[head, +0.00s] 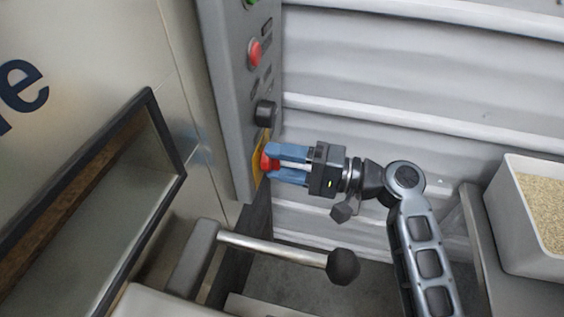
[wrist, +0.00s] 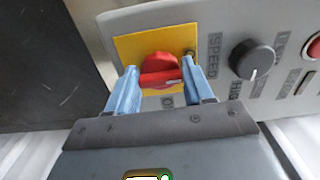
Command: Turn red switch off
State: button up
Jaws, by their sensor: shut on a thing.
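The red switch (wrist: 160,72) is a rotary knob on a yellow square plate (wrist: 128,46) at the end of the grey control panel. Its raised grip lies roughly level across the wrist view. My gripper (wrist: 160,82) has its two blue fingers on either side of the knob, shut on it. In the head view, my gripper (head: 272,164) reaches the switch (head: 268,160) from the right, at the panel's lower end. The fingers hide part of the knob there. The lettering below the knob is mostly hidden.
A black speed knob (wrist: 251,60) sits beside the switch on the panel (head: 228,90). A red button (head: 254,52) is further up. A lever with a black ball (head: 343,267) stands below my gripper. A white bin (head: 520,230) of grain is at the right.

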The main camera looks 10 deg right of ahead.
jog(key=shift+s+a, duration=0.15)
jog(key=shift+a, duration=0.2)
jog(key=o, duration=0.9)
jog(key=shift+o, duration=0.7)
jog(key=shift+d, duration=0.1)
jog(key=shift+d, duration=0.1)
jog(key=v, duration=0.7)
jog(key=shift+d, duration=0.3)
